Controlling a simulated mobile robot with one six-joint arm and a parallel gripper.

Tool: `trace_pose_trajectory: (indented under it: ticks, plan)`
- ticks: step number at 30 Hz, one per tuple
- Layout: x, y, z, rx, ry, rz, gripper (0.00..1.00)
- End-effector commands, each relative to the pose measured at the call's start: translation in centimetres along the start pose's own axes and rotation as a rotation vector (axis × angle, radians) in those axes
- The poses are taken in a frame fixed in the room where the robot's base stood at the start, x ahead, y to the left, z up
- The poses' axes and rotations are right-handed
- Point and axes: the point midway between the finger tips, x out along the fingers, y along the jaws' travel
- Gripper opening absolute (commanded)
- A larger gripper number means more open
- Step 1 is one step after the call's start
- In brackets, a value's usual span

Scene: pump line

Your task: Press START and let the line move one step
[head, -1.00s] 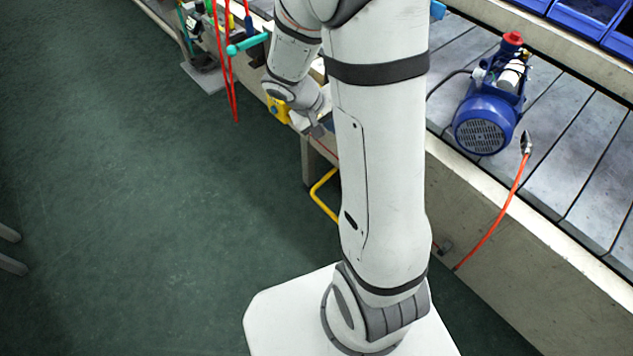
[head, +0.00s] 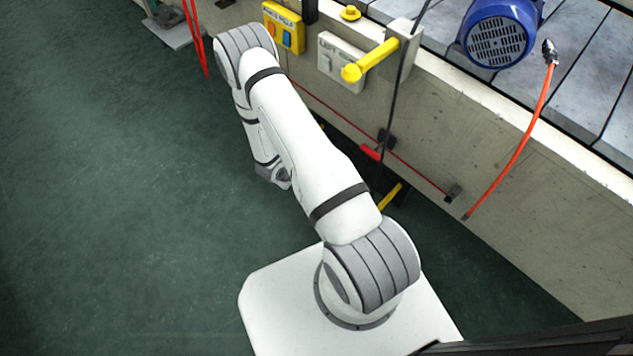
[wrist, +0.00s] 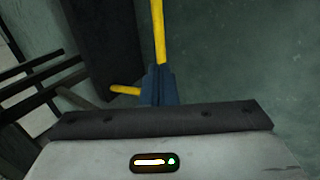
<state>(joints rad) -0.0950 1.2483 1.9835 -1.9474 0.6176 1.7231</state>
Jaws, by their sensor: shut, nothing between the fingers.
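I cannot pick out a START button by its label in either current view. A yellow control box (head: 284,27) with small buttons is on the conveyor's side wall in the head view; its lettering is too small to read surely. My gripper (wrist: 159,90) is shut and empty in the wrist view, pointing at the dark green floor. In the head view my arm is bent down, its far end low over the floor left of the conveyor and away from the box. A blue pump (head: 499,33) is on the slatted conveyor (head: 585,70), cut by the top edge.
A grey panel (head: 341,62) and a thick yellow lever (head: 370,60) jut from the wall beside the yellow box. A red cord runs low along the wall (head: 520,215). An orange hose (head: 518,140) hangs near the pump.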

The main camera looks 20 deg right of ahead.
Motion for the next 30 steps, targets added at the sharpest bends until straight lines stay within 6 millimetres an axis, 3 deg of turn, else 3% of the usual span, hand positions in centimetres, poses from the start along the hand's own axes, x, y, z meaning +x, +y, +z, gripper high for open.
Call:
trace_pose_trajectory:
  ticks: [10,14,30]
  plan:
    - [0.1,-0.1,0.0,-0.001,0.000,-0.001,0.00]
    - [1.1,-0.2,0.1,0.000,-0.002,-0.001,0.00]
    - [11.7,-0.3,0.1,0.000,-0.001,-0.001,0.00]
